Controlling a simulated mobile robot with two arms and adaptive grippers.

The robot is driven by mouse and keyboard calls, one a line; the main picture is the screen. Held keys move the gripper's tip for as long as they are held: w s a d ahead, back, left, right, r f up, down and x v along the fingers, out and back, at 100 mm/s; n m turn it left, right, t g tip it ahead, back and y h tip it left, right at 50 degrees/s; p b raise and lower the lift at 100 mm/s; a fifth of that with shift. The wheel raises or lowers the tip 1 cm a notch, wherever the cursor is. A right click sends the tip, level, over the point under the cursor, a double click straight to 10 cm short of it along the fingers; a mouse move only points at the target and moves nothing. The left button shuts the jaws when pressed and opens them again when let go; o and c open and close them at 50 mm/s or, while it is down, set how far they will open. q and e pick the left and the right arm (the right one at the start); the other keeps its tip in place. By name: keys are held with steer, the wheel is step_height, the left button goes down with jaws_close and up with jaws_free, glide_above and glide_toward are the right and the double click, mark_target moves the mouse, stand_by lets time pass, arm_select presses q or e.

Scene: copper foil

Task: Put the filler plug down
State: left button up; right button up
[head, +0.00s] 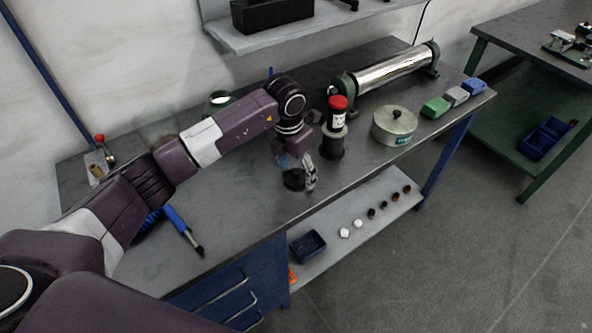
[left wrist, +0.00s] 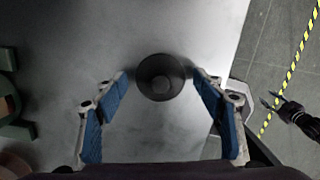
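The filler plug, a dark round piece with a small raised middle (left wrist: 160,79), stands on the grey bench top in the left wrist view. In the head view it is the dark shape (head: 294,180) near the bench's front edge, partly covered by my gripper. My left gripper (head: 312,178) is over it, pointing down. In the left wrist view the blue-padded fingers of this gripper (left wrist: 159,80) are apart, one on each side of the plug, with a narrow gap showing at both sides. A dark jawed shape (left wrist: 290,108) at the right edge looks like my right gripper; its opening is unclear.
A red-topped dark cylinder (head: 336,130) stands close right of the gripper. Beyond it are a round metal tin (head: 394,126), a long shiny roller (head: 395,70) and coloured blocks (head: 436,107). A blue-handled brush (head: 184,230) lies left. The front bench top between is clear.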

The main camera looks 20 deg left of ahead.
mark_target(293, 175)
arm_select(q)
steer(key=shift+r+p, duration=0.25)
steer(key=shift+p, duration=0.05)
step_height(293, 175, up, 12)
steer(key=s+b, duration=0.1)
steer(key=b, duration=0.1)
steer(key=shift+s+a+f+b, duration=0.15)
steer(key=shift+a+b, duration=0.15)
steer(key=shift+b, duration=0.05)
steer(key=shift+f, duration=0.1)
